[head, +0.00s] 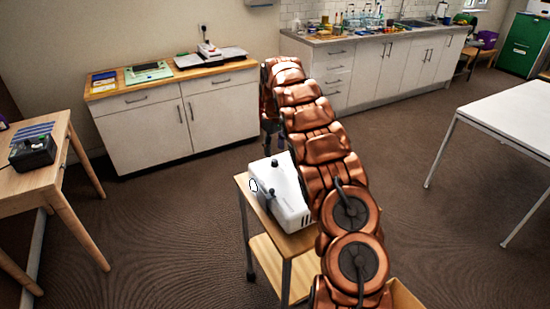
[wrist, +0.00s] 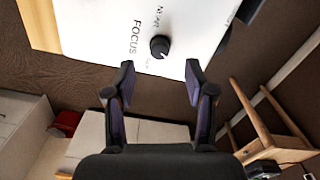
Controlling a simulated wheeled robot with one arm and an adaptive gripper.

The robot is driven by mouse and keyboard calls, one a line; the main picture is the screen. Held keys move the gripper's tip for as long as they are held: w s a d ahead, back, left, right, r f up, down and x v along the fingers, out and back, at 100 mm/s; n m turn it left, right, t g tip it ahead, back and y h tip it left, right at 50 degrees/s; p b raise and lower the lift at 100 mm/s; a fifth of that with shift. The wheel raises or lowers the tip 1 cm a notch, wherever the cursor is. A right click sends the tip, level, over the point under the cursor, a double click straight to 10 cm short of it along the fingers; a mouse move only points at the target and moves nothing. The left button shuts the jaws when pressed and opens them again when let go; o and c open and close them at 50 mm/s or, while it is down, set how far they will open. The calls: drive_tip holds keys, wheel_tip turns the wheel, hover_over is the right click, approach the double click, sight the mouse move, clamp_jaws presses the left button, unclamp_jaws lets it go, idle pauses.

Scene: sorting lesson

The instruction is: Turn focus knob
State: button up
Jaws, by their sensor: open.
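The focus knob (wrist: 160,47) is a small black dial on a white panel, with the words FOCUS and NEAR printed beside it in the wrist view. My gripper (wrist: 160,83) is open and empty, its two dark fingers apart. In the wrist picture the knob appears just beyond the gap between the fingertips; I cannot tell the exact distance. In the head view the white device (head: 290,205) stands on a small wooden cart (head: 268,262). My copper arm covers part of the device's right side.
A wooden table (head: 45,190) with a black box (head: 33,153) stands at the left. A white cabinet (head: 150,130) and a sink counter (head: 400,65) stand at the back. A white table (head: 505,115) is at the right. Carpet between them is free.

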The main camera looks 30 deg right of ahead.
sight(274, 161)
drive_tip(key=shift+f+p, duration=0.8)
drive_tip(key=shift+f, duration=1.85)
clamp_jaws()
